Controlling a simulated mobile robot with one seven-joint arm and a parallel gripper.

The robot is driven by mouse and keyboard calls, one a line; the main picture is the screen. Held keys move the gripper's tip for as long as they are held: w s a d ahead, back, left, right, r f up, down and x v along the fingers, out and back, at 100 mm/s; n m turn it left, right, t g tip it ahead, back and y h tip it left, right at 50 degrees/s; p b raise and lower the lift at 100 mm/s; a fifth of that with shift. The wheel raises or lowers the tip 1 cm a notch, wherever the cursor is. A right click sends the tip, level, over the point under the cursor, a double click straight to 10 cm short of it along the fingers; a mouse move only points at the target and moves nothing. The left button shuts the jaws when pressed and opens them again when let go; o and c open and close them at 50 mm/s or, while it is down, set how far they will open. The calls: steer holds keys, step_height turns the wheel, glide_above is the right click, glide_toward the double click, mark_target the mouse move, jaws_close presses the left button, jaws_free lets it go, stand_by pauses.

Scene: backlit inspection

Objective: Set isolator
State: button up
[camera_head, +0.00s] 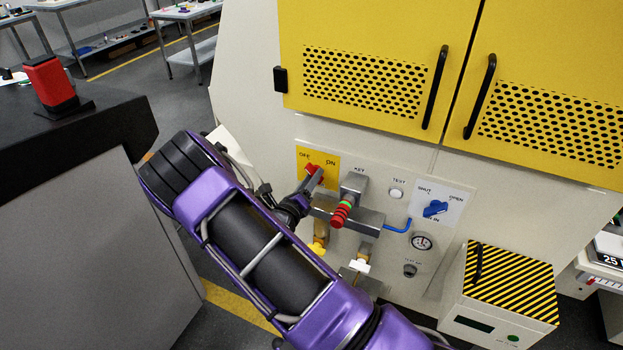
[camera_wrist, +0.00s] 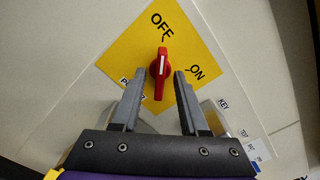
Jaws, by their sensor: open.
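The isolator is a red rotary handle (camera_wrist: 160,78) on a yellow plate (camera_wrist: 125,47) marked OFF and ON. In the wrist view its white mark lies at the upper end, toward the OFF label. In the head view the red handle (camera_head: 313,169) is partly hidden by my gripper (camera_head: 312,180). My gripper is open in the wrist view (camera_wrist: 159,82), with one finger on each side of the handle. A gap shows on both sides of the handle. How deep the fingertips reach around it is hard to tell.
Right of the isolator are a key-interlock block (camera_head: 352,190) with a red-and-green tag (camera_head: 342,213), a test button (camera_head: 396,194), a blue valve handle (camera_head: 435,209) and a gauge (camera_head: 421,241). A striped box (camera_head: 510,270) stands lower right. A dark counter (camera_head: 80,135) is at left.

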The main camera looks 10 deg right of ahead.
jaws_close()
steer(key=shift+m, duration=0.3)
stand_by(0.4)
steer(key=m+b, duration=0.1)
steer(key=m, duration=0.2)
steer(key=shift+m, duration=0.4)
steer(key=m+b, duration=0.2)
steer(key=m, duration=0.2)
steer(key=shift+w+f+m, duration=0.1)
steer(key=shift+m, duration=0.2)
steer(key=m+b, duration=0.3)
steer(key=m, duration=0.2)
steer(key=shift+a, duration=0.1)
steer(key=shift+m+b, duration=1.4)
steer(key=shift+m, duration=0.4)
